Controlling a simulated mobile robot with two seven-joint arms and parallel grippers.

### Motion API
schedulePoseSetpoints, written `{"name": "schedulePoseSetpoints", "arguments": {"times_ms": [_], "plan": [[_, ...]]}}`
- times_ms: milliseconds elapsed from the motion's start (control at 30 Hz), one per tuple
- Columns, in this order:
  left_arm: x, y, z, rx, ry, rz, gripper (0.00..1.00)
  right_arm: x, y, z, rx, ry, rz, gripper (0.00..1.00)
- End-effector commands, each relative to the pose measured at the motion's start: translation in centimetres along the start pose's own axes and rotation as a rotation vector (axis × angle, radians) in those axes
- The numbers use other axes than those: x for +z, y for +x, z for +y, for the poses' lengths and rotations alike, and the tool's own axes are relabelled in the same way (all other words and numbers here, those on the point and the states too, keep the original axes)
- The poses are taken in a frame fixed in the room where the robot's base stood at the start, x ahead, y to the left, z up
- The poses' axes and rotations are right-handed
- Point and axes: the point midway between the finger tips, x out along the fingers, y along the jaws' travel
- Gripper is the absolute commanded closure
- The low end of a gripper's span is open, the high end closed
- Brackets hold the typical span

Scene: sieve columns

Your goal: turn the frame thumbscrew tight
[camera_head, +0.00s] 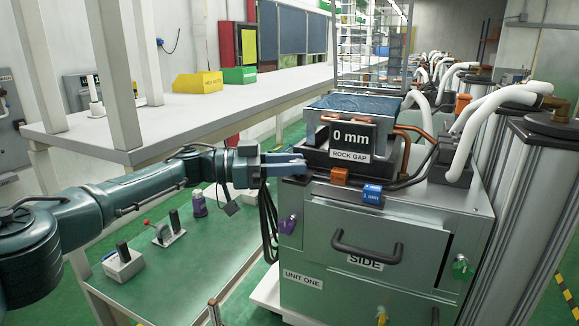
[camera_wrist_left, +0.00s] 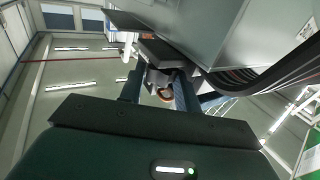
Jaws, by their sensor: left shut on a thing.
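My left gripper (camera_head: 292,165) reaches in from the left at the upper left corner of the grey cabinet, beside the black base of the sieve frame (camera_head: 322,160). Its blue-grey fingers are shut on a small part, which I take to be the frame thumbscrew; the fingers hide it in the head view. My right gripper is not in view.
A "0 mm" rock gap sign (camera_head: 352,136) stands on the frame. An orange block (camera_head: 340,175) and a blue "1 mm" block (camera_head: 372,195) sit at the cabinet's front edge. Black cables (camera_head: 268,222) hang beside the cabinet (camera_head: 335,216). A white workbench (camera_head: 230,104) stands at left.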

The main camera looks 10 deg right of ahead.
Motion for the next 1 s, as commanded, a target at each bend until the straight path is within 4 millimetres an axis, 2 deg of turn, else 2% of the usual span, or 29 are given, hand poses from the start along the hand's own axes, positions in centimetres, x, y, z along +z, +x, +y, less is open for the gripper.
{"name": "schedulePoseSetpoints", "arguments": {"times_ms": [1000], "plan": [[-0.2,0.13,-0.1,0.071,0.0,0.006,0.9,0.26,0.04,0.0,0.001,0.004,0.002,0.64]]}}
